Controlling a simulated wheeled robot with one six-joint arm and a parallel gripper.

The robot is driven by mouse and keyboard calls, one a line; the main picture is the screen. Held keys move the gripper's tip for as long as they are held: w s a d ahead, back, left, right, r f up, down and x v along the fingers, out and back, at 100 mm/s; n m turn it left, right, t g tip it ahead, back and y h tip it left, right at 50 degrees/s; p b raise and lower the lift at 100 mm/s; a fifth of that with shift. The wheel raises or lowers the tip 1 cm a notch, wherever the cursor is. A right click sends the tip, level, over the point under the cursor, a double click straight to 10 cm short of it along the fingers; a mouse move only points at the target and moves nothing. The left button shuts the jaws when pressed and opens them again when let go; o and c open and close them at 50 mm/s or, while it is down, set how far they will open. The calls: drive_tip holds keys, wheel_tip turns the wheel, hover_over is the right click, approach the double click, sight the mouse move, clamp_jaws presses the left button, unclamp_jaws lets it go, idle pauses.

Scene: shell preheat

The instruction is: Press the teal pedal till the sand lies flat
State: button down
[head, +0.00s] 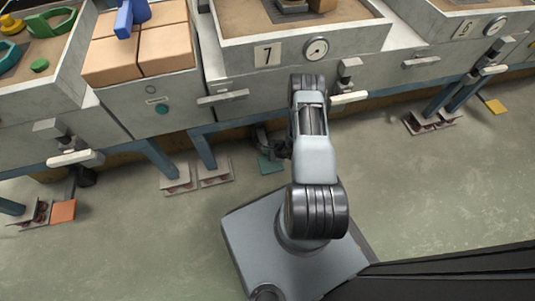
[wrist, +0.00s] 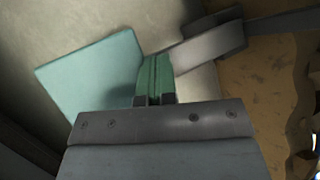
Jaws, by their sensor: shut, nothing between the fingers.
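The teal pedal (head: 270,163) is a small flat plate near the floor below the unit marked 7, partly hidden by my arm in the head view. In the wrist view the pedal (wrist: 95,72) is a large teal plate at the left. My gripper (wrist: 155,75) is shut and empty, its green fingertips at the pedal's right edge in the picture; I cannot tell if they touch it. In the head view the gripper is mostly hidden behind my arm. The sand bed (head: 240,17) of unit 7 shows only partly at the top edge, with a grey block on it.
An orange pedal (head: 63,211) is at the far left and a yellow pedal (head: 496,106) at the right. Table feet (head: 178,178) stand left of the teal pedal. A grey bar (wrist: 210,45) lies beside the fingertips. The floor (head: 430,190) at the right is clear.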

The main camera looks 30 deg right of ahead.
drive_tip(key=shift+s+f+b, duration=0.15)
drive_tip(key=shift+f+b, duration=1.25)
drive_tip(key=shift+f, duration=0.25)
idle(0.9)
drive_tip(key=shift+s+a+f+b, duration=0.1)
drive_tip(key=shift+s+f+b, duration=0.05)
drive_tip(key=shift+f+b, duration=0.45)
idle(0.6)
drive_tip(key=shift+r+p, duration=2.1)
drive_tip(key=shift+r, duration=0.85)
drive_tip(key=shift+w+r, duration=0.1)
drive_tip(key=shift+w, duration=0.15)
drive_tip(key=shift+w+r+p, duration=0.15)
drive_tip(key=shift+r+p, duration=1.75)
drive_tip(key=shift+r, duration=0.55)
